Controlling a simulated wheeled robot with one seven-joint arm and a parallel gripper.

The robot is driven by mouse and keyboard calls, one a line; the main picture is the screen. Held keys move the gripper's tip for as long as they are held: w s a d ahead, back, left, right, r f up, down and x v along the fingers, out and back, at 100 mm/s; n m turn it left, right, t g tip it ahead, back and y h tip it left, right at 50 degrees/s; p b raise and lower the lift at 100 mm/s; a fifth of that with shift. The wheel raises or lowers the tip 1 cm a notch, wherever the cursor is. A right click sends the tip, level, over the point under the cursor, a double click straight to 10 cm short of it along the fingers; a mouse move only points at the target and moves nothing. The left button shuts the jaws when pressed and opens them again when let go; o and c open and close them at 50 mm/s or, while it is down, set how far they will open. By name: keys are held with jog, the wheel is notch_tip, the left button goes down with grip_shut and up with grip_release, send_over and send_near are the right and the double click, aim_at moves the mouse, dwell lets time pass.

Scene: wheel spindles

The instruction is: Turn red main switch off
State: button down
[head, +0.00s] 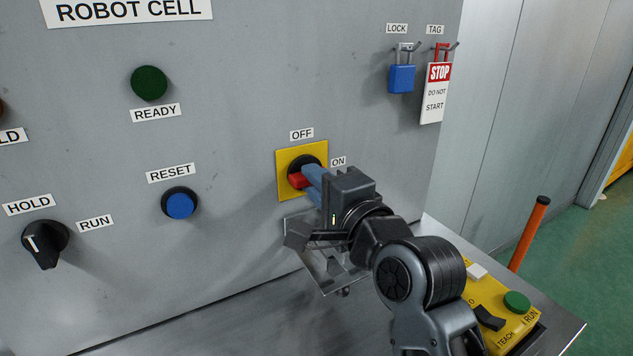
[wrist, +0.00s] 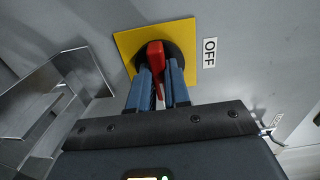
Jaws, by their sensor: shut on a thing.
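The red main switch handle (head: 297,181) sits on a black round base on a yellow plate (head: 285,161), with OFF above and ON at right. My gripper (head: 307,178) is at the switch, its blue fingers closed on the handle. In the wrist view the red handle (wrist: 156,55) shows between the two fingers (wrist: 160,82), one on each side. The handle lies roughly sideways, nearer the ON direction than upright to OFF. Its right part is hidden by my gripper in the head view.
A blue padlock (head: 402,78) and STOP tag (head: 436,95) hang at upper right. A blue RESET button (head: 180,205) and black HOLD/RUN knob (head: 45,243) are at left. A yellow pendant (head: 508,325) lies lower right.

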jog(key=shift+n, duration=0.3)
jog(key=shift+f+n+b, duration=0.15)
jog(key=shift+n+b, duration=2.7)
jog(key=shift+n, duration=5.75)
jog(key=c, duration=1.1)
grip_release()
